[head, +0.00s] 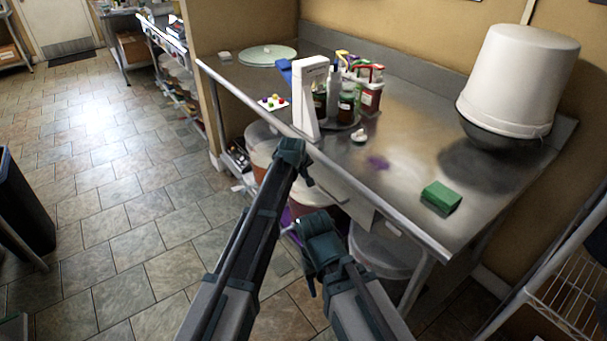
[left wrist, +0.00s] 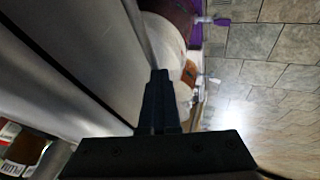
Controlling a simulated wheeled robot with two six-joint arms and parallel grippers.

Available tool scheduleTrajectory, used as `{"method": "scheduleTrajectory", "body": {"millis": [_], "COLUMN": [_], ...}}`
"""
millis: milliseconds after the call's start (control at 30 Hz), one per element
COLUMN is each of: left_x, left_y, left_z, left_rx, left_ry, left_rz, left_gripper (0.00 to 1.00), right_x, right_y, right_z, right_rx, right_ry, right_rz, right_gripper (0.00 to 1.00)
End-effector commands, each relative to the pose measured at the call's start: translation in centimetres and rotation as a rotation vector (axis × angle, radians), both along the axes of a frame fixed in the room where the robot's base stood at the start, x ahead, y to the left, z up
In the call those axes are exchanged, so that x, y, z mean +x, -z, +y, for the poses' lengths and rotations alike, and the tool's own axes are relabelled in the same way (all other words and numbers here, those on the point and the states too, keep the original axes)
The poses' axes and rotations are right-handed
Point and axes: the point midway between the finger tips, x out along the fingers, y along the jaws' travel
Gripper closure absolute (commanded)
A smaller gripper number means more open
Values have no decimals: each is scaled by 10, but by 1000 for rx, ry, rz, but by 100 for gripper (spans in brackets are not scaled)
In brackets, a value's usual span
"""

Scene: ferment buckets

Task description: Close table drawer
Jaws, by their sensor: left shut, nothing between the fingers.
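The metal table (head: 425,190) stands at the right of the head view. A pale flat panel (head: 345,192) shows below its front edge and looks like the table drawer; my arms partly cover it, so I cannot tell how far it stands out. In the left wrist view my left gripper (left wrist: 160,100) is shut and empty, close beside a smooth grey metal surface (left wrist: 105,60); contact is unclear. In the head view my left arm reaches the table's front edge, its fingers not clearly visible. My right arm ends lower, in front of the table; its fingers cannot be made out.
On the table are a white upright device (head: 306,98), bottles (head: 371,92), a green block (head: 441,197) and a large white bucket (head: 518,80). Lidded tubs (head: 385,252) stand underneath. A dark bin (head: 22,205) is at far left; the tiled floor between is clear.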

Motion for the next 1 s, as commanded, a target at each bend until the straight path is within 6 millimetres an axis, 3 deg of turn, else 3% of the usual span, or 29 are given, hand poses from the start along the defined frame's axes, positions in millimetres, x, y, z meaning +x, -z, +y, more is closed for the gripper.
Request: {"method": "scheduleTrajectory", "body": {"millis": [267, 500, 1000], "left_x": [-6, -26, -70], "left_y": [-3, -12, -86], "left_z": [7, 31, 42], "left_rx": [-1, -1, 0], "left_ry": [0, 0, 1], "left_rz": [-1, -1, -1], "left_gripper": [100, 100, 100], "right_x": [0, 0, 0], "right_y": [-3, -12, -86], "right_z": [0, 0, 0], "right_rx": [0, 0, 0], "right_ry": [0, 0, 1], "right_rz": [0, 0, 0], "right_gripper": [50, 50, 50]}}
